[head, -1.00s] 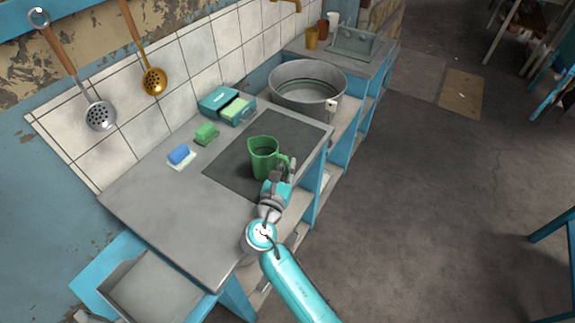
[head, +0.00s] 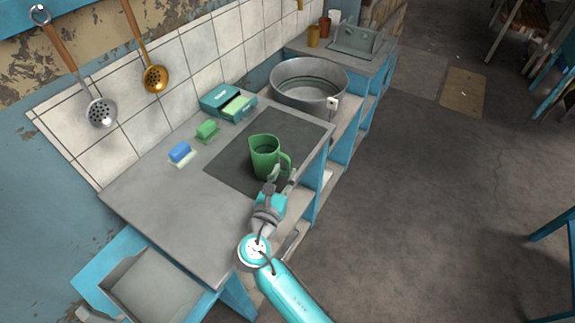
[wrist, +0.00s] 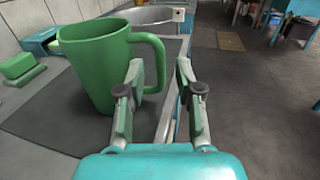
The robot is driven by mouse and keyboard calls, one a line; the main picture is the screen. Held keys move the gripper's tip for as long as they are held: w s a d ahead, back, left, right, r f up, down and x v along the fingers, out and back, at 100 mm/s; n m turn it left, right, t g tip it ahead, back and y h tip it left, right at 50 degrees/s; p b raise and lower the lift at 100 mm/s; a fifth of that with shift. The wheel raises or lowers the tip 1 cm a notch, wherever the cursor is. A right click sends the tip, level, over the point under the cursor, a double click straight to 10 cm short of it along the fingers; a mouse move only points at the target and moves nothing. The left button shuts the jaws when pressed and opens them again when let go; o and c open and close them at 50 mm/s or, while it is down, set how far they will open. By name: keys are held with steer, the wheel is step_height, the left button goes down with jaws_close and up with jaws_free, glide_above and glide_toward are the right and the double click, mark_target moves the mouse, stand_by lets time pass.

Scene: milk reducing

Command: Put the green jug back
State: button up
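The green jug (head: 264,156) stands upright on the dark mat (head: 229,171) on the grey counter, with its handle on the right. It also shows in the wrist view (wrist: 93,68), at the left. My gripper (head: 281,180) is just in front of the jug, by its handle.
A round metal basin (head: 309,84) sits behind the mat. A blue sponge (head: 180,151), a green sponge (head: 206,129) and a teal box (head: 228,101) lie near the tiled wall. The counter's front left (head: 180,222) is bare. Floor lies open to the right.

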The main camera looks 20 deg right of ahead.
steer(key=v, duration=0.7)
steer(key=shift+s, duration=0.25)
steer(key=shift+a, duration=0.1)
steer(key=s+d+f+m+g+y, duration=0.1)
steer(key=s+d+f+m+y, duration=0.3)
steer(key=s+f, duration=0.4)
steer(key=s+d+f+m+y, duration=0.1)
steer(key=s+f+m+y, duration=0.35)
steer(key=s+f, duration=0.4)
steer(key=s+r+m+t+y, duration=0.1)
steer(key=s+r+m, duration=0.7)
steer(key=s+m, duration=0.1)
steer(key=s+r+m+t+y, duration=0.1)
steer(key=s+r+m+y, duration=0.1)
steer(key=s+r+m, duration=0.6)
steer(key=s+m, duration=0.2)
steer(key=s, duration=0.1)
steer(key=shift+s, duration=0.35)
steer(key=shift+d+m, duration=0.1)
steer(key=shift+m, duration=0.15)
